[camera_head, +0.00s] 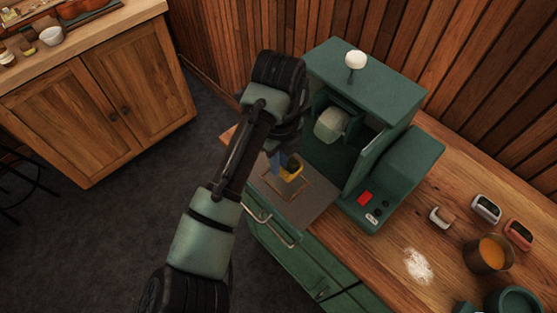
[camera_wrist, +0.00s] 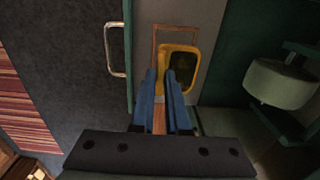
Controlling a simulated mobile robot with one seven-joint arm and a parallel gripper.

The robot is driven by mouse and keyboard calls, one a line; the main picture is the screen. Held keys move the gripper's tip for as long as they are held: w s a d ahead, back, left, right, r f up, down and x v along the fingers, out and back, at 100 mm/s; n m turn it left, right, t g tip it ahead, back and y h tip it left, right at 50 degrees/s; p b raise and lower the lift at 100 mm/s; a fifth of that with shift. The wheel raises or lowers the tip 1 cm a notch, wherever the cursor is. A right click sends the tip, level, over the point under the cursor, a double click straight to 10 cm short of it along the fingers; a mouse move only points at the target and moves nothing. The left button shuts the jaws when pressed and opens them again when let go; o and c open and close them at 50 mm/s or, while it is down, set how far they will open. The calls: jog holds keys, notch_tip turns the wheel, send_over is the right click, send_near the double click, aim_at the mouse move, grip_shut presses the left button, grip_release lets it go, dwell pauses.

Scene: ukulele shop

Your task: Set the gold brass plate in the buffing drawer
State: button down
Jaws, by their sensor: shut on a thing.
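The gold brass plate (camera_head: 291,168) is a small yellow piece with rounded corners and a dark middle; it also shows in the wrist view (camera_wrist: 162,86). My gripper (camera_head: 278,164) has its blue fingers shut on the plate's near edge, as the wrist view (camera_wrist: 164,76) shows. The buffing drawer (camera_head: 312,207) is pulled out, with a grey top and a brown rectangular outline (camera_head: 285,201). The plate is over the drawer, overlapping the outline but offset to its right in the wrist view. I cannot tell whether it touches the surface. My arm hides part of the drawer.
A green buffing machine (camera_head: 365,70) with a pale wheel (camera_head: 331,124) stands just behind the drawer. A metal handle (camera_head: 270,224) is on the drawer front. Small cases, an orange-filled pot (camera_head: 488,254) and white powder (camera_head: 418,265) lie on the wooden bench to the right.

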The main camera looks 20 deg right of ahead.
jog(key=shift+f+b, duration=2.45)
jog(key=shift+f, duration=0.75)
jog(key=c, duration=0.5)
grip_release()
jog(key=shift+c, duration=0.2)
jog(key=shift+r, duration=0.1)
jog(key=shift+r+p, duration=3.25)
jog(key=shift+r, duration=0.2)
jog(key=shift+f, duration=0.1)
